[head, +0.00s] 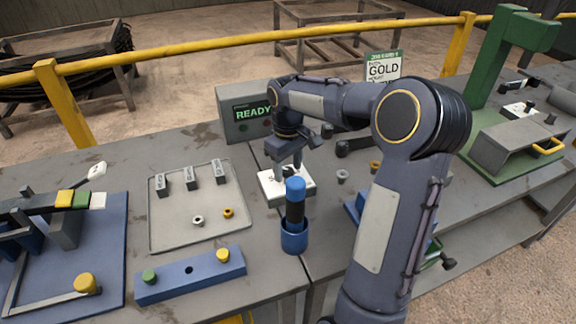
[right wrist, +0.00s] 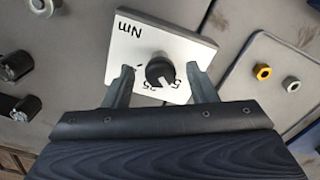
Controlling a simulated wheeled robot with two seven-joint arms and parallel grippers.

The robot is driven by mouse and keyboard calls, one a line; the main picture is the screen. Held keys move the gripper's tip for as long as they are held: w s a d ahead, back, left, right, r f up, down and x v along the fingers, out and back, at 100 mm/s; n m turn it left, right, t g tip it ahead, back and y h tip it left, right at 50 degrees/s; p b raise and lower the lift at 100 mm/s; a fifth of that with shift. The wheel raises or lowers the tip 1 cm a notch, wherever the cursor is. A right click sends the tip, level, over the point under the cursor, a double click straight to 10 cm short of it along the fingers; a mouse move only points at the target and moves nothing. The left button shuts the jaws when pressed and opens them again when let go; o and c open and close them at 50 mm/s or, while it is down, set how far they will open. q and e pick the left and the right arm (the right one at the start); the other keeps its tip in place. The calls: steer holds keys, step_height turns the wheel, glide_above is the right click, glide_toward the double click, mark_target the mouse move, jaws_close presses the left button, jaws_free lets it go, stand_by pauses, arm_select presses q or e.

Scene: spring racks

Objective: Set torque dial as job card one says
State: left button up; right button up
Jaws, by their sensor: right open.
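The torque dial is a white plate (right wrist: 172,38) with a black round knob (right wrist: 160,71), marked "Nm" and with numbers partly hidden by the knob and fingers. The knob's white pointer aims toward the gripper side, near a 5. In the head view the dial plate (head: 272,190) lies on the bench, partly covered by my right arm. My right gripper (right wrist: 161,73) is open, one finger on each side of the knob, with gaps visible. The job card (head: 384,68) stands at the back with a green header and "GOLD"; its smaller lines are unclear. My left gripper is out of view.
A blue-capped tool stands in a blue cup (head: 294,238) just in front of the dial. Left of it is a grey tray (head: 165,232) with blocks and nuts. A display (head: 247,113) reading "READY" stands behind. A green press (head: 497,75) is at the right.

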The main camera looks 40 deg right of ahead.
steer(key=shift+c, duration=0.4)
steer(key=c, duration=0.9)
steer(key=shift+r+m, duration=0.1)
steer(key=shift+m, duration=0.3)
steer(key=m+p, duration=0.1)
steer(key=m, duration=0.2)
steer(key=shift+m, duration=0.3)
steer(key=m+p, duration=0.1)
steer(key=m, duration=0.4)
steer(key=shift+p, duration=0.3)
steer(key=shift+m, duration=0.3)
steer(key=o, duration=1)
